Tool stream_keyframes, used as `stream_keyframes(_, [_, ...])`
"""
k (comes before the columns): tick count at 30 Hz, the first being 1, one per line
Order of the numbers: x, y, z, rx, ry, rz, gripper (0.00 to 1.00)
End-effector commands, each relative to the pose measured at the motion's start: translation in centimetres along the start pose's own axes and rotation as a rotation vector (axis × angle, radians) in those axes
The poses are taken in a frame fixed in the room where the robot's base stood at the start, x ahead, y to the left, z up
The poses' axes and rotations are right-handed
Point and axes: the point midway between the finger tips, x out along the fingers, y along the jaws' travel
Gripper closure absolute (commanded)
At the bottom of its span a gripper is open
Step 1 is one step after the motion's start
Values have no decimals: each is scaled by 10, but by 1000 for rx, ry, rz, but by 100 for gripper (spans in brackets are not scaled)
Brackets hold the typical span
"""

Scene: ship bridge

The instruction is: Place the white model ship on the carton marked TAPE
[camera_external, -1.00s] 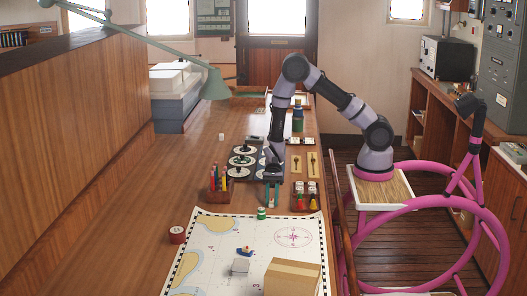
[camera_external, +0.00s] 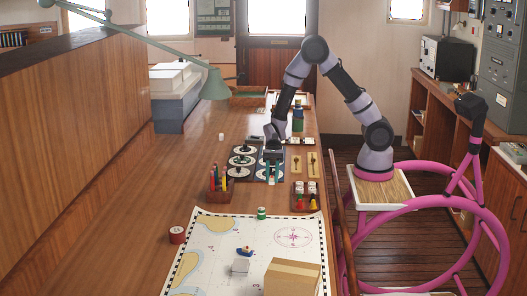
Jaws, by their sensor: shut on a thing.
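My gripper (camera_external: 272,172) points down over the far middle of the wooden table, by the round black-and-white dials. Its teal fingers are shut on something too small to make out. A plain brown carton (camera_external: 293,277) stands at the front edge of the chart; no TAPE marking can be read on it. I cannot make out a white model ship for certain. A small blue boat with orange and white on top (camera_external: 245,251) sits on the chart, left of and behind the carton, well apart from my gripper.
A grey block (camera_external: 240,266) lies beside the carton on the chart (camera_external: 208,250). A red tin (camera_external: 177,235) and a green reel (camera_external: 262,213) stand near the chart's edges. A pencil box (camera_external: 220,195) and a tray of coloured pieces (camera_external: 307,200) flank the space before my gripper.

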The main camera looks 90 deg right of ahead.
Motion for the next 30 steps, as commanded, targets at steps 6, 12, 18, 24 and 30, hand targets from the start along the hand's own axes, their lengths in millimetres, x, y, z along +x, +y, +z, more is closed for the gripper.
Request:
stream_keyframes(6, [27, -15, 12, -13, 0, 18, 100])
stream_keyframes(12, [107, -44, 58, -29, -2, 45, 100])
stream_keyframes(18, [196, -54, 124, -30, -3, 48, 100])
stream_keyframes(24, [279, -38, 194, -25, -4, 40, 100])
stream_keyframes(30, [353, 0, 266, -18, -4, 28, 100])
